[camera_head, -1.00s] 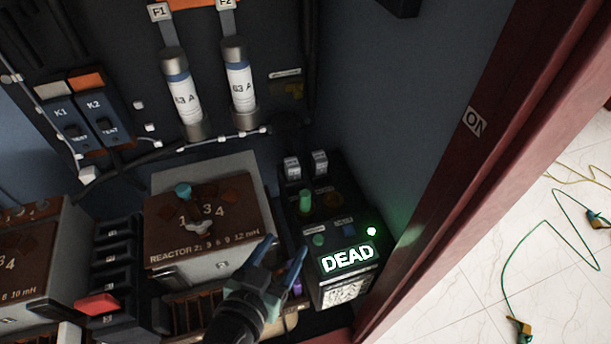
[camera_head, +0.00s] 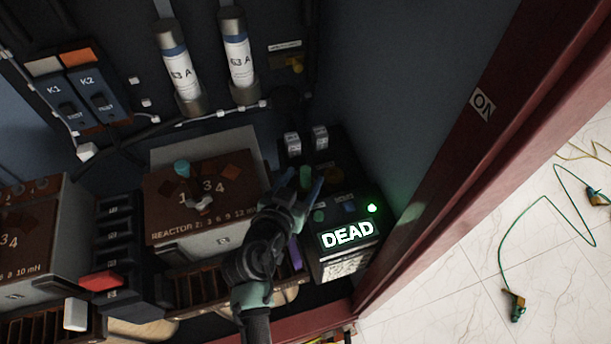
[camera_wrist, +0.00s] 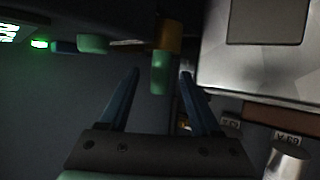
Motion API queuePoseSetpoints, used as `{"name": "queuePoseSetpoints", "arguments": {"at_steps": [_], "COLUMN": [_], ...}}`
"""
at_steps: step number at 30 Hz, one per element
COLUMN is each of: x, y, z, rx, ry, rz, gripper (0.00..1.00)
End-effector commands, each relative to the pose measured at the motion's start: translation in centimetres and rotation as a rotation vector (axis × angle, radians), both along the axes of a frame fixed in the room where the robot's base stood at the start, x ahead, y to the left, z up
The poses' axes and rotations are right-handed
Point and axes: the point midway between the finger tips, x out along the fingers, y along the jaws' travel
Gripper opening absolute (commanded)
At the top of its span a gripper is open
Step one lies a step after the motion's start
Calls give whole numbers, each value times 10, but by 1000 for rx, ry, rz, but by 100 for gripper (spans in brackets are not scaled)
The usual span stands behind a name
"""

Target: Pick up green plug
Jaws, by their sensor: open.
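The green plug (camera_head: 306,174) stands upright on top of the black box (camera_head: 362,257) with the lit "DEAD" display. In the wrist view the green plug (camera_wrist: 161,74) shows between my two blue fingertips, with a gap on each side. My gripper (camera_head: 305,182) is open and empty at the plug; it also shows in the wrist view (camera_wrist: 160,73). The fingers partly cover the plug's lower part in the head view. I cannot tell how deep the plug sits between the fingers.
A smaller green knob (camera_head: 319,215) and a glowing green lamp (camera_head: 372,208) sit near the display. The reactor box (camera_head: 190,238) stands close on the left. A dark wall and red door frame (camera_head: 470,125) bound the right.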

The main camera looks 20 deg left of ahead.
Motion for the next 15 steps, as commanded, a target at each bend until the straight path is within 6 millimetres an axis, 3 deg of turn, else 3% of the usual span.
{"name": "queuePoseSetpoints", "arguments": {"at_steps": [6,14,15], "x": [20,22,22], "y": [-1,-2,-2], "z": [-8,-9,-9], "rx": [1,0,0], "ry": [0,0,0], "rz": [0,0,0], "gripper": [64,64,59]}}
